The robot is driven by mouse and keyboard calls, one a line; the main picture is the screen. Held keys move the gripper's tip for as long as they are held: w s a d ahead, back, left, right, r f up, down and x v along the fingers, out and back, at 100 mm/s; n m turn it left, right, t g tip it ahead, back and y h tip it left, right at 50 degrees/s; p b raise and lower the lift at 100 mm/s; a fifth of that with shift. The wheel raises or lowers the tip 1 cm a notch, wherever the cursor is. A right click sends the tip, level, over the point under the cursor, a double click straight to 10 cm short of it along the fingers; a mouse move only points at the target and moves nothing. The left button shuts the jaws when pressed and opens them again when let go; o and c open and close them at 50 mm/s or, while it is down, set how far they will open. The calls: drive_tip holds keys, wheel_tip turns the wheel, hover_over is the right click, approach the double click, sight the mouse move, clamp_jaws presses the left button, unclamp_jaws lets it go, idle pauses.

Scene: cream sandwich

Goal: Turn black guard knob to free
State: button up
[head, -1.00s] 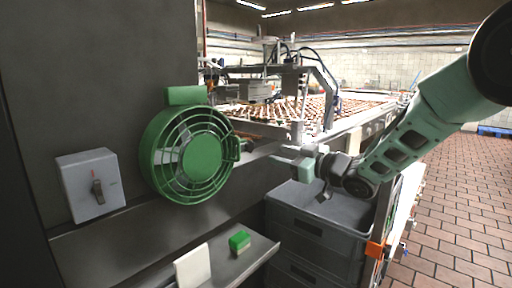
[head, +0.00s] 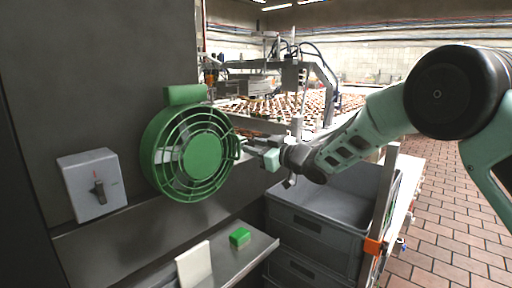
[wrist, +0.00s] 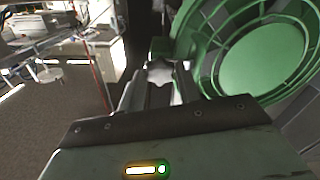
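A dark knob (head: 98,190) is on the front of a grey switch box (head: 92,184) at the left of the head view, its grip close to upright, with a small red mark above it. A round green guard (head: 198,155) with a ring grille is on the dark panel to its right. It also fills the upper right of the wrist view (wrist: 262,58). My gripper (head: 248,147) is at the guard's right edge, well right of the switch box. In the wrist view its fingers (wrist: 156,80) stand apart, with a pale surface showing between them. Contact with the guard cannot be told.
A metal shelf (head: 232,263) below holds a green block (head: 239,236) and a white board (head: 194,265). Grey crates (head: 318,218) stand under my arm. A conveyor with many brown pieces (head: 285,106) runs behind. The tiled floor (head: 445,225) at right is open.

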drive_tip(key=shift+c, duration=1.1)
drive_tip(key=shift+f+n+b, duration=0.1)
drive_tip(key=shift+n+b, duration=0.2)
drive_tip(key=shift+b, duration=0.15)
drive_tip(key=shift+n+b, duration=8.6)
drive_tip(key=shift+b, duration=0.3)
